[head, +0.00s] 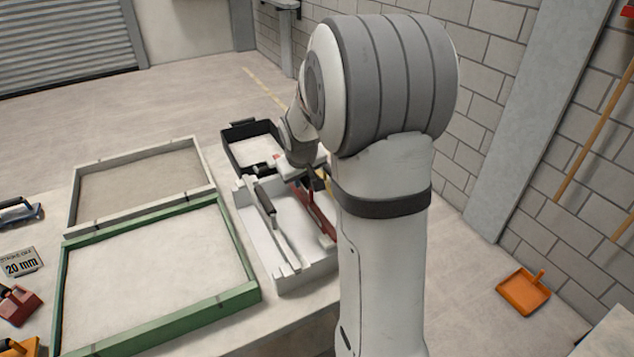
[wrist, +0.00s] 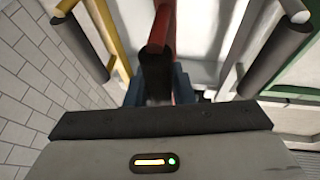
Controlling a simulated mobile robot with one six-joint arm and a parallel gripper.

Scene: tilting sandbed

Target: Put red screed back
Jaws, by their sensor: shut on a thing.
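The red screed (head: 318,216) is at the right part of the white tray (head: 303,275), its far end at my gripper (head: 303,178). In the wrist view, the red screed (wrist: 161,26) runs away from me, its dark handle between the bluish fingers of my gripper (wrist: 158,88). My gripper is shut on that handle. My arm hides part of the tray's right side, and I cannot tell whether the screed rests fully in the tray.
A grey-handled screed (head: 266,203) lies left of the red one in the tray. A yellow screed (wrist: 101,30) is close on the left in the wrist view. A black bin (head: 236,160) stands behind the tray. Green (head: 160,320) and grey (head: 72,208) framed beds lie left.

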